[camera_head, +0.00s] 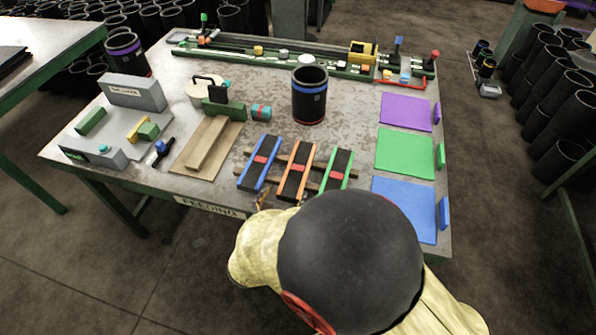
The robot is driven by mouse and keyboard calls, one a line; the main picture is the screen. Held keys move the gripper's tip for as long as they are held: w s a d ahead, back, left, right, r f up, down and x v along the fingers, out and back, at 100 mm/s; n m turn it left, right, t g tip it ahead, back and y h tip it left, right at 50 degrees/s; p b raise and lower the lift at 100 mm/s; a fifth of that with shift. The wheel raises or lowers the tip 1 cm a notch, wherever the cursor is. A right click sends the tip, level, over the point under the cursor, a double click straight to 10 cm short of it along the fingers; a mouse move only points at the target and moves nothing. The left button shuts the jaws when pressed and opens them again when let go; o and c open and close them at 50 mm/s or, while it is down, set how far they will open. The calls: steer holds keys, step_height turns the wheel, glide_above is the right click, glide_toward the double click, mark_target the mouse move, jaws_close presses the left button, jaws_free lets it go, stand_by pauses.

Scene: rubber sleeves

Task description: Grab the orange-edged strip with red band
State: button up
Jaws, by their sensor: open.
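The orange-edged strip (297,171) is dark with a red band across its middle. It lies on wooden rails (278,175) near the front edge of the table, between a blue-edged strip (259,163) and a green-edged strip (338,168), which also carry red bands. My gripper (282,194) shows only as small brownish finger parts near the lower ends of the blue-edged and orange-edged strips. It is open, and no strip is seen held in it. My arm, with a large dark round cover, hides most of the gripper.
Purple (405,112), green (404,153) and blue (404,208) mats lie at the table's right. A black sleeve with a blue band (309,94) stands behind the strips. A wooden board (207,147) lies to the left. A long rail fixture (285,60) spans the back.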

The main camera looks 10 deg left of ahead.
steer(key=x, duration=0.1)
steer(key=b+x, duration=0.1)
steer(key=x, duration=0.1)
steer(key=b+x, duration=0.1)
steer(key=shift+w+d+f, duration=0.1)
steer(key=shift+w+d, duration=0.1)
steer(key=shift+d, duration=0.2)
steer(key=shift+w+f, duration=0.1)
steer(key=shift+w, duration=0.3)
steer(key=c, duration=0.3)
steer(key=c, duration=1)
